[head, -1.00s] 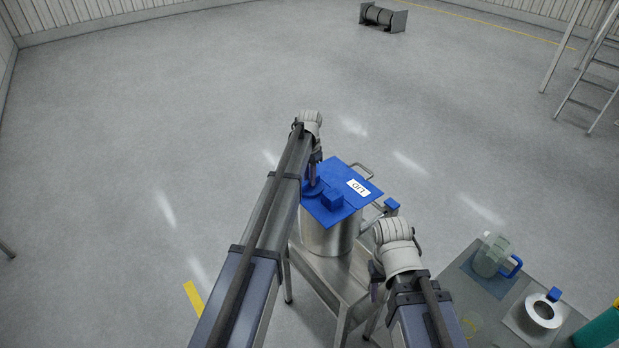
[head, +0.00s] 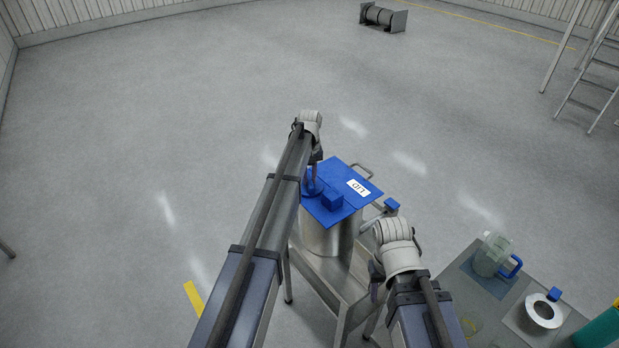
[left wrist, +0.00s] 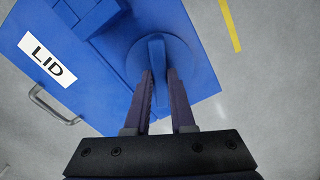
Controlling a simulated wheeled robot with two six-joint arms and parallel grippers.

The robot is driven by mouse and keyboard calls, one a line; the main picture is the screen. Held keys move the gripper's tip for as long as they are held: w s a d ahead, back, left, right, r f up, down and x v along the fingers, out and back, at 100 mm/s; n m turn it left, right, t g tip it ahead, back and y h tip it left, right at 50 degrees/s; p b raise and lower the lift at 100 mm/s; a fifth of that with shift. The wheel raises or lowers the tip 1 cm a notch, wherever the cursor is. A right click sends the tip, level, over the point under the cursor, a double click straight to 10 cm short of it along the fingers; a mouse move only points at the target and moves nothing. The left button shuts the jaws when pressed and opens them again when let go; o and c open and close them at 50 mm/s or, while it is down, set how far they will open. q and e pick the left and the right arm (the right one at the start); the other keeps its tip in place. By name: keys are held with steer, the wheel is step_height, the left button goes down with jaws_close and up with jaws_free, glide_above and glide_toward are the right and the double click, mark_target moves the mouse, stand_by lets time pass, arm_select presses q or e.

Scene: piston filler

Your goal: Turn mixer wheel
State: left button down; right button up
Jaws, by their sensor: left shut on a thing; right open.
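The mixer wheel (head: 308,188) is a blue disc on the blue lid of the steel vessel (head: 322,238). In the left wrist view the wheel (left wrist: 196,62) has a raised blue grip bar (left wrist: 157,62). My left gripper (head: 313,178) reaches down to the wheel from above. In the left wrist view its two dark fingers (left wrist: 160,85) stand on either side of the bar and are shut on it. The arm covers part of the wheel in the head view. My right gripper (head: 376,272) is open beside the vessel, its fingertips mostly hidden.
The blue lid (head: 336,177) carries a white LID label and a blue block (head: 333,200). The vessel stands on a steel stand. A grey table (head: 487,290) at lower right holds a clear jug (head: 492,256) and a metal ring part (head: 543,311). The floor to the left is clear.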

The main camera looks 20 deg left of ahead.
mark_target(309, 180)
arm_select(q)
steer(key=n, duration=0.5)
stand_by(0.6)
steer(key=c, duration=0.8)
jaws_free()
steer(key=shift+o, duration=0.2)
step_height(309, 180, up, 8)
steer(key=p, duration=0.8)
steer(key=shift+f, duration=0.1)
